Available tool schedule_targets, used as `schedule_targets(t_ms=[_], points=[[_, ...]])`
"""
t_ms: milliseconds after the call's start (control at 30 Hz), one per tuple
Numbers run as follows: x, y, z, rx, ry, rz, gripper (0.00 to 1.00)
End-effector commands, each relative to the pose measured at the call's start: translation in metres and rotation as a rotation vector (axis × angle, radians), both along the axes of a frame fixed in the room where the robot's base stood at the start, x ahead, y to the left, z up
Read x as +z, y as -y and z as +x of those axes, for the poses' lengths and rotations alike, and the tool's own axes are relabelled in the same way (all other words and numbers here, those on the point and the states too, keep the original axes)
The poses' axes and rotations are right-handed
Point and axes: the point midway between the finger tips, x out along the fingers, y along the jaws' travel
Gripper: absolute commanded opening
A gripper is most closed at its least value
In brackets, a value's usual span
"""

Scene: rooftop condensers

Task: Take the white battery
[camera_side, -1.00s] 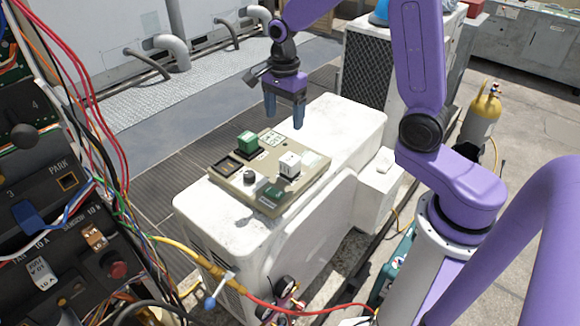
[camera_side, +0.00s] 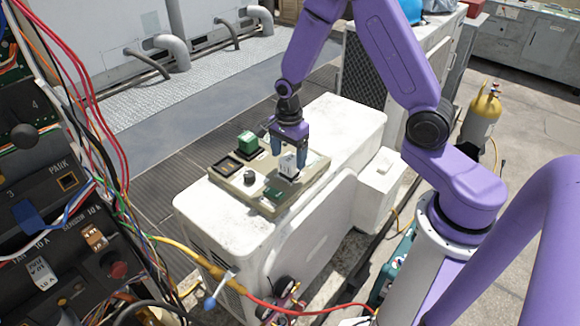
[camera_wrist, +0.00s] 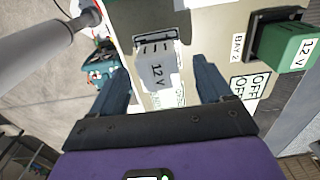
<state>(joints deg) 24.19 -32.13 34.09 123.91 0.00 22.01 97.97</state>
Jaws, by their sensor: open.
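The white battery (camera_side: 288,164), marked 12 V, stands upright on the beige panel (camera_side: 233,189) on top of the white condenser unit. It also shows in the wrist view (camera_wrist: 157,68), ahead of and between my fingers. My gripper (camera_side: 289,158) is open, pointing down, with its fingertips around the battery's upper part in the side view. In the wrist view my gripper (camera_wrist: 168,84) has a finger on each side of the battery, with a gap visible on both sides. Whether either finger touches it cannot be told.
A green 12 V battery (camera_side: 247,141) sits in a dark bay at the panel's back left; the wrist view shows it too (camera_wrist: 292,47). An empty dark bay (camera_side: 229,166) and a round knob (camera_side: 250,177) are to the left. A yellow cylinder (camera_side: 483,115) stands far right.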

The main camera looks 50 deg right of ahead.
Motion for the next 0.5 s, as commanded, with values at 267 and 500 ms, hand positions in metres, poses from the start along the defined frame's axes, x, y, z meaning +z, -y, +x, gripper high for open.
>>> schedule_targets(t_ms=[267,500], points=[[-0.029,0.003,-0.003,0.001,-0.002,0.0,0.79],[-0.031,0.003,-0.002,0.001,0.001,0.0,0.79]])
